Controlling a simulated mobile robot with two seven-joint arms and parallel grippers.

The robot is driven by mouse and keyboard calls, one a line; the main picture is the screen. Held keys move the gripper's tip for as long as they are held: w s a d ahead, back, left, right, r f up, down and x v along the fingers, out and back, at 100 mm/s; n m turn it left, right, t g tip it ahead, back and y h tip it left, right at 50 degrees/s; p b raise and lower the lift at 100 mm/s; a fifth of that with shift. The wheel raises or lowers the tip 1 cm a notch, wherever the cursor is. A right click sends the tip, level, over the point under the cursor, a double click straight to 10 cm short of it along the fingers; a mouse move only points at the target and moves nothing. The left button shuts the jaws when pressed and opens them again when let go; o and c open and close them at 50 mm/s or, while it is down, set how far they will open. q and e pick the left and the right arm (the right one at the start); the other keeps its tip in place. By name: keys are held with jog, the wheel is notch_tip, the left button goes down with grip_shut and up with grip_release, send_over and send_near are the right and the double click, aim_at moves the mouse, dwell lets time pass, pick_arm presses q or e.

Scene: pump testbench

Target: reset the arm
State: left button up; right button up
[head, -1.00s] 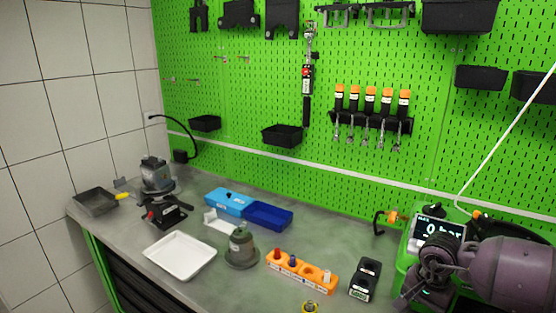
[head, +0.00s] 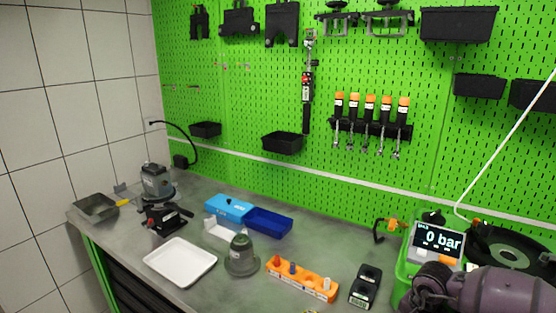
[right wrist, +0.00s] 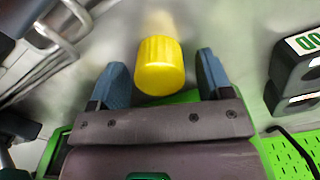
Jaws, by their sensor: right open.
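My right arm (head: 480,290) shows at the lower right corner of the head view; its fingertips are out of that view. In the right wrist view my right gripper (right wrist: 162,78) is open, with its two blue-grey fingertips spread apart. A ribbed yellow cap (right wrist: 160,62) lies between and just beyond the fingertips, with a visible gap on each side, so it is not gripped. My left arm and gripper do not show.
A pressure display (head: 437,242) reading 0 bar stands beside my right arm. An orange rack (head: 302,280), a black device (head: 366,286), a grey-green pump part (head: 242,258), a white tray (head: 181,262) and a blue box (head: 268,221) stand on the bench. A green pegboard wall rises behind.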

jog(key=shift+f, duration=0.75)
notch_tip(320, 180, up, 20)
jog(key=b, duration=0.2)
jog(key=s+a+f+n+b, duration=0.1)
jog(key=s+a+f+n, duration=0.3)
jog(key=a+f+n, duration=0.4)
jog(key=shift+a+n+b, duration=0.4)
jog(key=shift+a+n, duration=0.5)
jog(key=shift+a, duration=0.8)
jog(key=shift+s+f, duration=0.1)
